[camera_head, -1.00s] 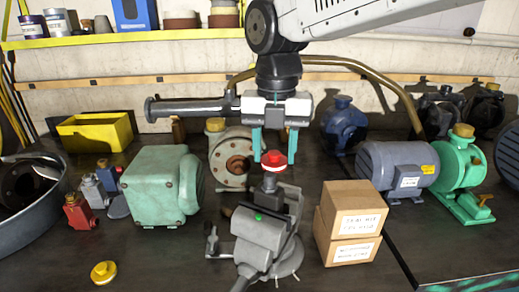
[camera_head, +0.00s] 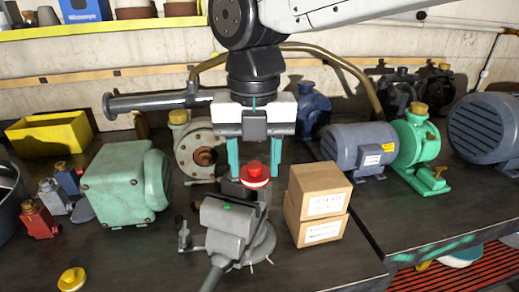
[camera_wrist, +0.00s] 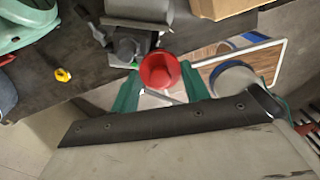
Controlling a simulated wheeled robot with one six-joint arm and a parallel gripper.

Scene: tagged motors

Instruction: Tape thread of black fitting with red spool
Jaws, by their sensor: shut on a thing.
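The red spool (camera_head: 255,175) has a white band and sits between the teal fingertips of my gripper (camera_head: 255,172). My gripper is shut on it, and the spool also shows between the green fingers in the wrist view (camera_wrist: 160,72). A grey vise (camera_head: 230,222) stands on the bench just below. The black fitting (camera_wrist: 128,47) appears upright at the vise in the wrist view, up and left of the spool. In the head view the spool and vise area hide most of it. I cannot tell whether spool and fitting touch.
Two stacked cardboard boxes (camera_head: 318,205) stand close to the right of the vise. A green motor housing (camera_head: 125,183) is to the left and a flanged grey pump (camera_head: 197,150) behind. A yellow spool (camera_head: 72,279) lies at the front left. A blue-grey motor (camera_head: 357,148) stands right.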

